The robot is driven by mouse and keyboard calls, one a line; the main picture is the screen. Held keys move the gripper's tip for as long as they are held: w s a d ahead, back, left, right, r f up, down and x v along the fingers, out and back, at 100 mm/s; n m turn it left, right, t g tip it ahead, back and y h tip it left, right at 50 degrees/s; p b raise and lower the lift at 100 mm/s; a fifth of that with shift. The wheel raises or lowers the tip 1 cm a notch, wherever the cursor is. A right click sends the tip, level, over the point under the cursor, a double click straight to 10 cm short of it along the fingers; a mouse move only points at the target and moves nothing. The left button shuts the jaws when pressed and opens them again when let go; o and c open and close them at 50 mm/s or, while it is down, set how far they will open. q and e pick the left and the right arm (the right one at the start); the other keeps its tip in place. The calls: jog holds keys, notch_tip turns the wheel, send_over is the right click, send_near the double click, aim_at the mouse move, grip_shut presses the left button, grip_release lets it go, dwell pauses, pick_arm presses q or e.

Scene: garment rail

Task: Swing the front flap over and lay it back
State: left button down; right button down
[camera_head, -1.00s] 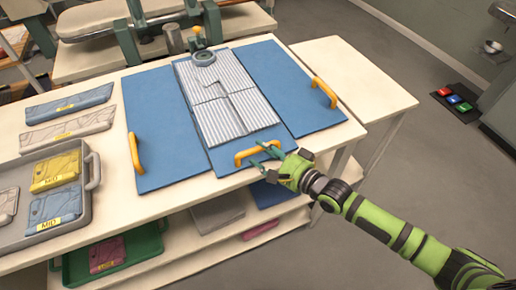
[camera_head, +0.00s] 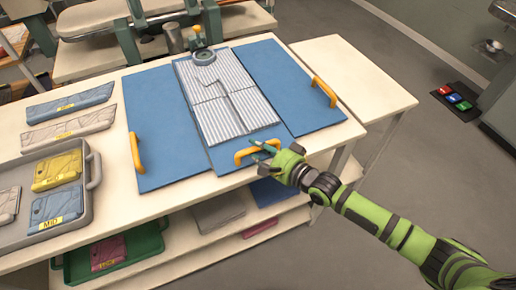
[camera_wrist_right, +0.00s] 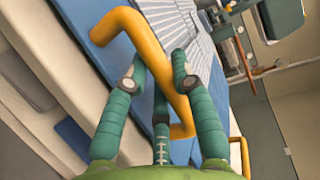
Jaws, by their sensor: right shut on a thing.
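A blue folding board lies on the table, with a left flap (camera_head: 160,120), a right flap (camera_head: 290,90) and a front flap (camera_head: 222,157) in the middle. The front flap's yellow handle (camera_head: 240,155) faces the near edge and also shows in the wrist view (camera_wrist_right: 150,52). My right gripper (camera_head: 264,149) is shut on this handle, its teal fingers on either side of the bar in the wrist view (camera_wrist_right: 160,80). The flap lies flat. My left gripper is out of view.
A round grey piece (camera_head: 204,57) sits at the garment's far end. A grey tray (camera_head: 93,190) with labelled folded packs stands at the left. A shelf below holds a green tray (camera_head: 150,240). A pale side table (camera_head: 360,75) at the right is bare.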

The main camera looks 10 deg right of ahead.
jog(key=w+a+r+p, duration=0.1)
jog(key=w+r+p, duration=0.2)
jog(key=r, duration=0.4)
jog(key=w+a+r+p, duration=0.1)
jog(key=w+r+p, duration=0.2)
jog(key=r, duration=0.4)
jog(key=shift+w+r, duration=0.15)
jog(key=shift+w, duration=0.1)
jog(key=c, duration=1)
grip_release()
jog(key=shift+s, duration=0.1)
jog(key=v, duration=1.2)
